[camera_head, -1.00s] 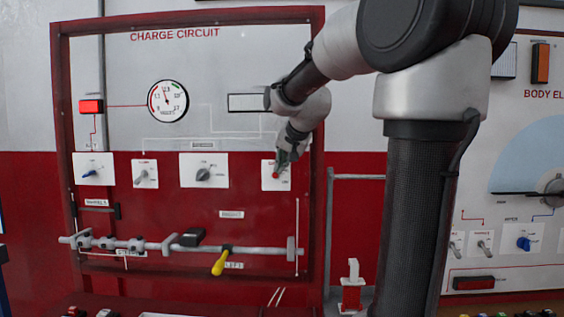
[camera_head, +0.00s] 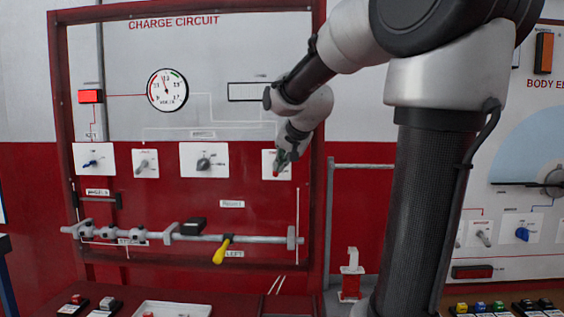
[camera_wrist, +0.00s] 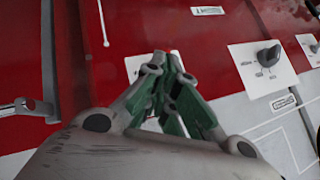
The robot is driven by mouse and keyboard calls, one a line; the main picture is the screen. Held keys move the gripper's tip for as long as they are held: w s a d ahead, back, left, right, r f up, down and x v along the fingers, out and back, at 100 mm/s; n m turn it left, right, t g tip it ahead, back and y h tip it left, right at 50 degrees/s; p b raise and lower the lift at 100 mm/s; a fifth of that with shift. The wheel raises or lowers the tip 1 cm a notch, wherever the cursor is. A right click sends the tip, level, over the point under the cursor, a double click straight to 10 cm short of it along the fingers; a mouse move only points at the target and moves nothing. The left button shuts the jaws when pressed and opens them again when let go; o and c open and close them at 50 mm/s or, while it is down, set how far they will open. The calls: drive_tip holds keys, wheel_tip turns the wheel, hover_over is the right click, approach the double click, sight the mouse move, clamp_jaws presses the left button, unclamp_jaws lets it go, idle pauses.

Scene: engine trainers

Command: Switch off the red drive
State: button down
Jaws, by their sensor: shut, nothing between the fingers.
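A small red knob (camera_head: 276,174) shows on a white plate (camera_head: 267,156) at the right end of the plate row on the charge circuit panel. My gripper (camera_head: 279,163) is shut, with its fingertips at this plate and over part of the knob. I cannot tell whether they touch it. In the wrist view my gripper's green-padded fingers (camera_wrist: 168,58) come together in front of a white plate (camera_wrist: 136,64) and hide most of it; the red knob is not visible there.
Other plates carry a grey selector (camera_head: 204,163), a grey toggle (camera_head: 145,165) and a blue switch (camera_head: 90,163). A lit red lamp (camera_head: 91,96) and a gauge (camera_head: 167,90) sit above. A bar with a yellow-handled lever (camera_head: 221,250) crosses below. A table (camera_head: 240,305) lies in front.

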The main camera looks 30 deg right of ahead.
drive_tip(key=shift+s+a+f, duration=0.3)
drive_tip(key=shift+s, duration=0.15)
drive_tip(key=v, duration=1.2)
drive_tip(key=shift+w, duration=0.1)
drive_tip(key=s+a+f+n+g, duration=0.2)
drive_tip(key=s+f+n, duration=0.2)
drive_tip(key=s+f, duration=0.5)
drive_tip(key=s+a+f+n+g+y, duration=0.1)
drive_tip(key=s+a+f+n+g, duration=0.2)
drive_tip(key=s+f, duration=0.6)
drive_tip(key=shift+s+a+f+n, duration=0.25)
drive_tip(key=shift+a+f+n, duration=0.05)
drive_tip(key=shift+f+n, duration=0.75)
